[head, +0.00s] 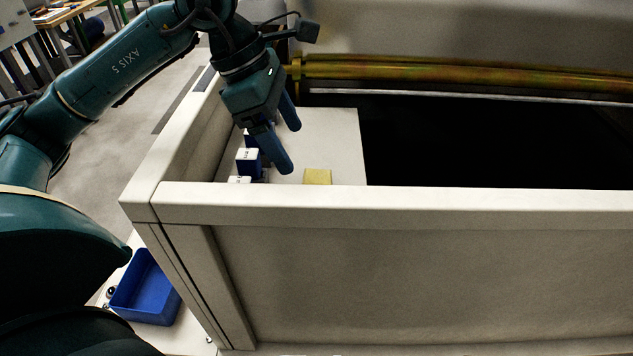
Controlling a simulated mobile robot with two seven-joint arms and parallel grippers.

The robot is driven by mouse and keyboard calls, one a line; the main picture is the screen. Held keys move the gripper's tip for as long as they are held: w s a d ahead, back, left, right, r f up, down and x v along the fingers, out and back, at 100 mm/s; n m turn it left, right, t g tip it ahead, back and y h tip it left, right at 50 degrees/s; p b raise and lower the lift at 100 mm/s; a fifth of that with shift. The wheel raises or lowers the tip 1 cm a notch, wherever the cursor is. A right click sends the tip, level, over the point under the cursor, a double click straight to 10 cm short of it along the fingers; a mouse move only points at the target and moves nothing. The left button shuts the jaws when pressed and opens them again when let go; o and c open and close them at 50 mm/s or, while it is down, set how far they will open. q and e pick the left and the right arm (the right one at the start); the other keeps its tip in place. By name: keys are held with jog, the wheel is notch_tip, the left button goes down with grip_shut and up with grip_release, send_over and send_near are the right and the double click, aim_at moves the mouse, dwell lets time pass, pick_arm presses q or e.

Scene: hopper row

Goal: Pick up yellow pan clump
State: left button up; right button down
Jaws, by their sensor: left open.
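The yellow pan clump (317,177) is a small pale-yellow block on the light shelf inside the hopper, close behind the front wall. Its lower part is hidden by that wall's top edge. My left gripper (291,150) is open and empty, with its blue fingers pointing down over the shelf. It is above and to the left of the yellow clump and apart from it. My right gripper does not show.
Several blue-and-white blocks (248,162) stand at the shelf's left side. A dark opening (480,145) lies to the right of the shelf (335,130). A brass-coloured roller (470,75) runs along the back. The front wall (400,205) is raised. A blue bin (147,290) sits outside, lower left.

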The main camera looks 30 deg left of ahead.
aim_at(316, 178)
pick_arm(q)
jog(key=x, duration=0.4)
jog(key=shift+d+f, duration=0.1)
jog(key=shift+d, duration=0.15)
jog(key=shift+d+p+x, duration=0.2)
jog(key=shift+p+x, duration=0.35)
jog(key=shift+x, duration=0.75)
jog(key=shift+d+p+x, duration=0.2)
jog(key=shift+p+x, duration=0.3)
jog(key=shift+x, duration=0.85)
jog(key=shift+r, duration=0.2)
jog(key=c, duration=1.1)
